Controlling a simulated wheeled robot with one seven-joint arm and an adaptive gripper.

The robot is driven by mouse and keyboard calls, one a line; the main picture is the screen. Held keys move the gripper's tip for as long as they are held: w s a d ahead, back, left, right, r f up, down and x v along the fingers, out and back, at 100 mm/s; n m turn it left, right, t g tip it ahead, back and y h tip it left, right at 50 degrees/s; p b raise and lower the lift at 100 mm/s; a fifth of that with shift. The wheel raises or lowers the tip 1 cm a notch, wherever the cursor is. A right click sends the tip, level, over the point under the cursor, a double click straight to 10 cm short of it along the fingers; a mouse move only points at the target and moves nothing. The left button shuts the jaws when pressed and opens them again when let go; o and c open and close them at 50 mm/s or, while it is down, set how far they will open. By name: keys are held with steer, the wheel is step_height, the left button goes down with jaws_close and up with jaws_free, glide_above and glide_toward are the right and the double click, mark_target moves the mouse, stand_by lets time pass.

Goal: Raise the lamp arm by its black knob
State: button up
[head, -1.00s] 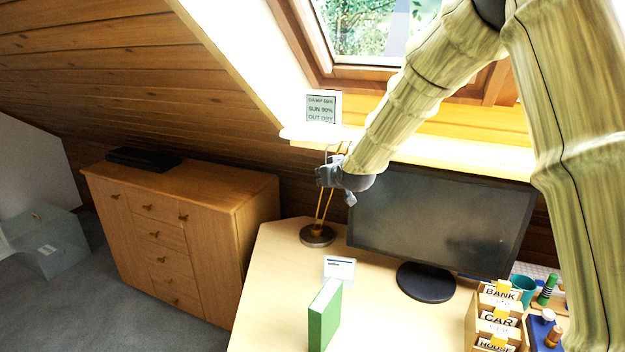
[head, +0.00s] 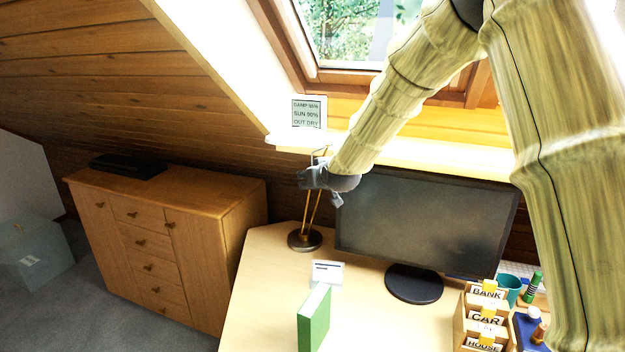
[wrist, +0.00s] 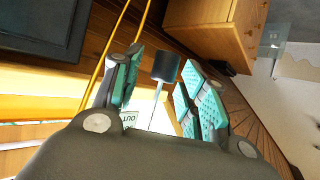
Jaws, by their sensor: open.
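The desk lamp has a round dark base (head: 305,240) on the desk and thin brass arms (head: 312,208) rising behind my gripper. My gripper (head: 310,178) is at the upper part of the lamp, left of the monitor. In the wrist view its two teal-padded fingers are open, and the black knob (wrist: 167,66) on a thin grey rod shows between them. The brass arms (wrist: 119,45) run past the left finger. In the head view my gripper hides the knob.
The monitor (head: 425,225) stands close to the right of the lamp. A shelf with a weather sign (head: 309,112) is just above. A white card (head: 328,272), a green book (head: 314,320) and a card organizer (head: 485,320) are on the desk. A wooden cabinet (head: 190,240) stands left.

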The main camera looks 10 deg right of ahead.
steer(key=v, duration=1.1)
steer(key=shift+s, duration=0.3)
steer(key=shift+d+r, duration=0.1)
steer(key=shift+r, duration=0.1)
